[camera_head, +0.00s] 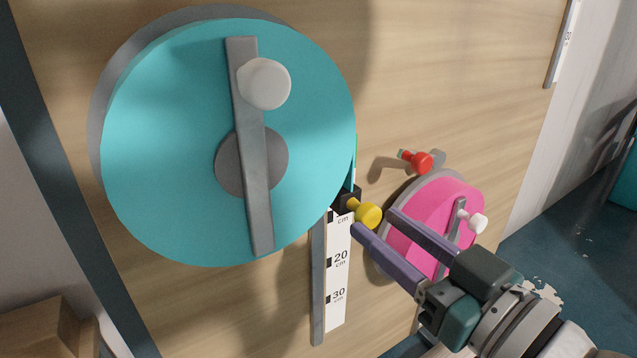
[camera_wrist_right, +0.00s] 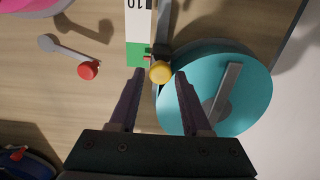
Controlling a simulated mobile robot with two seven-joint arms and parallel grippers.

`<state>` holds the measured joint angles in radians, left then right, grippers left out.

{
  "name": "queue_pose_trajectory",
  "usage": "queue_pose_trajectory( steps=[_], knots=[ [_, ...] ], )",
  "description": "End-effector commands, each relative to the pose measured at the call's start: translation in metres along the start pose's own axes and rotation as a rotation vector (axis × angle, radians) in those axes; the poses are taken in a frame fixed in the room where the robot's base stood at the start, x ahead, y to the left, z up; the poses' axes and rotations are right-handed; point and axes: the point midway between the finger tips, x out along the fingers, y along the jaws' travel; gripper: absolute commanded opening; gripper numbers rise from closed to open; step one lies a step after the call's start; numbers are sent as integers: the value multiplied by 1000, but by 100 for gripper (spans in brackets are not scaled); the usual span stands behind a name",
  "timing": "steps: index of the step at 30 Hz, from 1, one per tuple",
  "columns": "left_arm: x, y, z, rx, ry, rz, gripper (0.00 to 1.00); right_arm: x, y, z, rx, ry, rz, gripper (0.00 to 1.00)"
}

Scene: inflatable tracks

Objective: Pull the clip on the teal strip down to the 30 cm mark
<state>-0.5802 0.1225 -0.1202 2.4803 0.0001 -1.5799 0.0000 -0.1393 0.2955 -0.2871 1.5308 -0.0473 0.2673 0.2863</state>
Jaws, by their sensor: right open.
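The clip (camera_head: 348,198) is a small black block with a yellow knob (camera_head: 368,215), at the lower right of the large teal disc. A short piece of teal strip (camera_head: 353,172) shows above it. The white scale (camera_head: 338,275) runs down below the clip; the 30 cm mark (camera_head: 328,299) is near its lower end. My right gripper (camera_head: 374,220) is open, its fingertips on either side of the yellow knob. In the right wrist view the yellow knob (camera_wrist_right: 160,72) sits between the spread fingertips, with a gap on both sides. My left gripper is not in view.
The large teal disc (camera_head: 160,130) carries a grey crank with a white knob (camera_head: 265,83). A pink disc (camera_head: 400,240) with its own crank lies behind my right gripper. A red-knobbed lever (camera_head: 421,162) is above it. A grey rail (camera_head: 318,290) runs beside the scale.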

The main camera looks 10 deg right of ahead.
Motion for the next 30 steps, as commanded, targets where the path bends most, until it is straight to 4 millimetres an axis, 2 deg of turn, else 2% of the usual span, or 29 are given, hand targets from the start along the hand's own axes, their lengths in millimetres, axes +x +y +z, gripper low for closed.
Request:
queue_pose_trajectory(
  steps=[3, 7, 17, 30],
  knots=[
    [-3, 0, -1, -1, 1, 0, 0, 18, 0, -1, 0, 1, 0, 48],
    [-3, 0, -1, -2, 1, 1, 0, 30, 0, 0, -1, 0, 0, 48],
    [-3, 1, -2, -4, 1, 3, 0, 34, 0, 0, -1, -1, -1, 48],
    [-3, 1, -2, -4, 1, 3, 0, 34, 0, 0, -1, -1, -1, 1]
  ],
)
